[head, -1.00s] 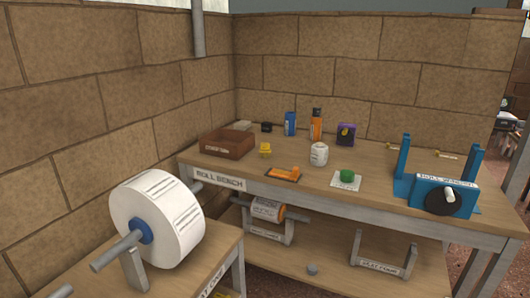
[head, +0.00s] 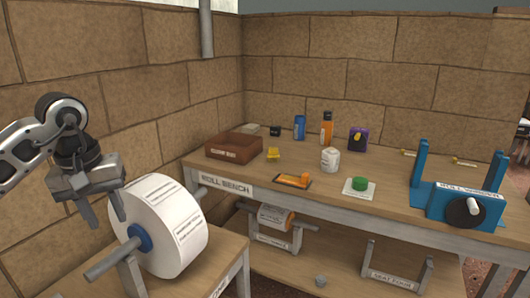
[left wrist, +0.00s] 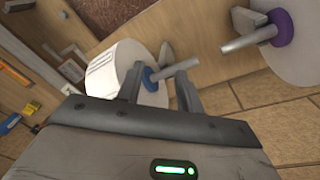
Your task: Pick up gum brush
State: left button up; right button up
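No thing here is clearly readable as the gum brush. A small orange-handled item (head: 305,178) lies on a dark flat piece near the front edge of the roll bench, and I cannot tell whether it is the brush. My left gripper (head: 103,213) is at the left, in front of the big white paper roll, far from the bench-top items. Its two fingers point down and stand apart with nothing between them. In the left wrist view the open fingers (left wrist: 160,85) show before a white roll (left wrist: 104,66) on a metal rod. My right gripper is not in view.
The white roll (head: 178,232) with a blue hub stands on a low table at left. The bench (head: 232,185) holds a brown tray (head: 233,148), a white jar (head: 330,159), a green lump on a card (head: 360,185), several bottles and boxes, and a blue winder (head: 480,200) at right.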

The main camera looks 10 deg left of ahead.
aim_at(273, 153)
jog(key=z, duration=0.15)
jog(key=i, duration=1.7)
jog(key=z, duration=0.65)
